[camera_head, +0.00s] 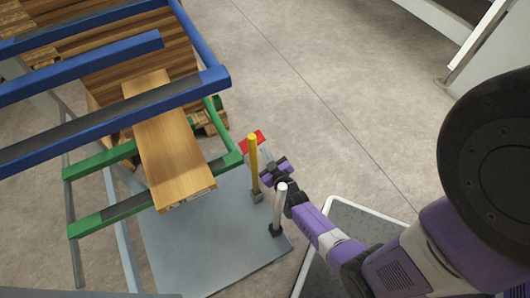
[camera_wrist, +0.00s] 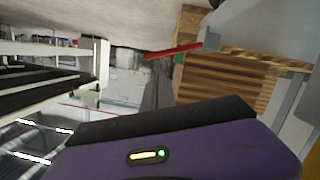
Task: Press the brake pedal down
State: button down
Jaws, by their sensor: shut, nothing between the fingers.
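The red brake pedal (camera_head: 252,142) lies low near the far right corner of the grey plate, partly hidden behind a yellow post. In the wrist view a red bar, seemingly the pedal (camera_wrist: 172,51), runs across the upper middle. My gripper (camera_head: 273,170) is shut and empty, just right of the yellow post and a little nearer than the pedal. It appears apart from the pedal, though its height above it is hard to tell. In the wrist view my purple gripper body fills the bottom, and its fingertips are not clear.
The yellow post (camera_head: 253,160) and a white-topped post (camera_head: 279,205) stand on the grey plate (camera_head: 190,245) close to my arm. Green and blue rails (camera_head: 115,120) with a wooden board (camera_head: 165,140) are at left. Open concrete floor (camera_head: 310,90) lies beyond.

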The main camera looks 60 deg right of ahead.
aim_at(258, 143)
jog(key=shift+b+x, duration=1.3)
jog(key=shift+x, duration=2.45)
